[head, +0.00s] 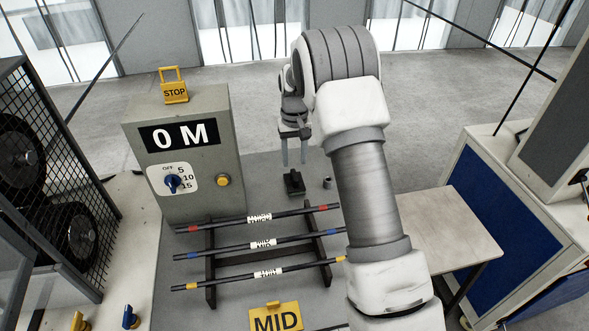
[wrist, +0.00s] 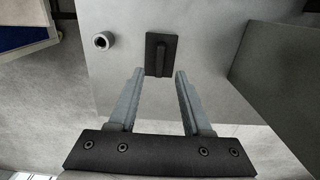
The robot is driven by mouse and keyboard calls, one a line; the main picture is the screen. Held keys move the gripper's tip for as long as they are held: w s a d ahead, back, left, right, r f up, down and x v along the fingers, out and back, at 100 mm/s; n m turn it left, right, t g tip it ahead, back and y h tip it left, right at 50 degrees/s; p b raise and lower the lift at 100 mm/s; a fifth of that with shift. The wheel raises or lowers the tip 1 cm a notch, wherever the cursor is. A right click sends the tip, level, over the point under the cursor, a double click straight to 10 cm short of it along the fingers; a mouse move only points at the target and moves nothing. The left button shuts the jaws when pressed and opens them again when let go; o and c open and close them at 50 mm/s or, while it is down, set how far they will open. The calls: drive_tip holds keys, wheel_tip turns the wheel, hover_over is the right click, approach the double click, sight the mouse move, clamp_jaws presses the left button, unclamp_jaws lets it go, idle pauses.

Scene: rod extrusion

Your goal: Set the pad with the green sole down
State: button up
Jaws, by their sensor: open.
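A small black pad (head: 294,185) with a raised grip on top lies on the grey surface, right of the grey control box. It also shows in the wrist view (wrist: 152,64) as a dark rectangle with a bar-like handle. No green sole is visible; its underside is hidden. My gripper (head: 294,163) is open and empty, fingers pointing down above the pad and apart from it. In the wrist view, my gripper's fingers (wrist: 160,74) are spread, and the pad appears just beyond the gap between the tips.
A small grey hollow cylinder (head: 327,183) stands just right of the pad. In front, several dark rods with coloured bands lie on a rack (head: 210,268). A yellow MID sign (head: 275,318) is nearest.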

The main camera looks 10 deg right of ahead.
wheel_tip(320, 180, up, 5)
wheel_tip(320, 180, up, 11)
drive_tip(key=t, duration=0.1)
hover_over(295, 175)
drive_tip(key=s, duration=0.6)
drive_tip(key=s+r+t, duration=0.2)
drive_tip(key=s+r, duration=0.5)
drive_tip(key=s, duration=0.3)
drive_tip(key=s+t, duration=0.2)
drive_tip(key=s, duration=1.7)
drive_tip(key=shift+a+f+t, duration=0.15)
drive_tip(key=shift+t, duration=0.15)
drive_tip(key=shift+s, duration=0.1)
